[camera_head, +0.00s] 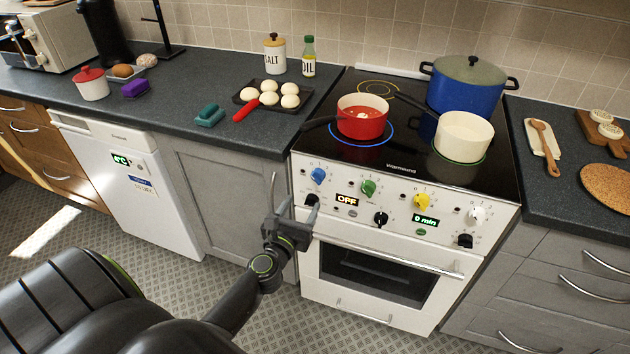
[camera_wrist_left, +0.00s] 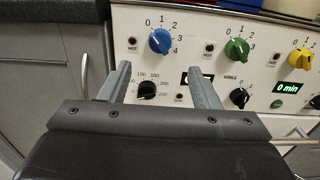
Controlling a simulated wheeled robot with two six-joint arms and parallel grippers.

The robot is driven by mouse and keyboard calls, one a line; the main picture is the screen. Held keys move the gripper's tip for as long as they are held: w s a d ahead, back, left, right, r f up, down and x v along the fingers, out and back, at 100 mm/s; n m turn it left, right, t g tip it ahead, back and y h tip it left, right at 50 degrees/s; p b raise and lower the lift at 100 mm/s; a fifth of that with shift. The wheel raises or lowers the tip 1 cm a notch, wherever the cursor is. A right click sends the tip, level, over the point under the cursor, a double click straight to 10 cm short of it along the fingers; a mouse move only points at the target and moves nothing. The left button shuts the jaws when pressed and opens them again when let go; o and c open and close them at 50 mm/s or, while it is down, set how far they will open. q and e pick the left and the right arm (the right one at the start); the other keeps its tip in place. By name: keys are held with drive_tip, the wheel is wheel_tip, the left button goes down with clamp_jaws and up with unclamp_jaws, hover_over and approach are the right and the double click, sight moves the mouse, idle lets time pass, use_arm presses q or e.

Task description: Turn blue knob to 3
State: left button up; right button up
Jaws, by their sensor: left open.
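The blue knob (camera_head: 318,175) is at the left end of the white stove's control panel (camera_head: 300,163). In the left wrist view the blue knob (camera_wrist_left: 160,41) has a scale from 0 to 4 around it; its exact setting is too small to read. My left gripper (camera_head: 292,212) is open and empty in front of the panel, lower than the blue knob. In the wrist view its fingers (camera_wrist_left: 158,72) are spread apart below the blue knob, with a black knob (camera_wrist_left: 147,90) showing between them. My right gripper is not in view.
Green (camera_head: 368,188), yellow (camera_head: 422,201) and white (camera_head: 476,213) knobs line the panel to the right. A red pot (camera_head: 362,124) stands on the hob above, its handle sticking out left. The oven handle (camera_head: 390,256) runs below the panel.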

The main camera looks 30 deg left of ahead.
sight(315, 181)
use_arm(q)
drive_tip(key=x, duration=1)
drive_tip(key=shift+w+b, duration=0.2)
drive_tip(key=shift+b, duration=0.15)
drive_tip(key=shift+c, duration=0.4)
drive_tip(key=c, duration=0.9)
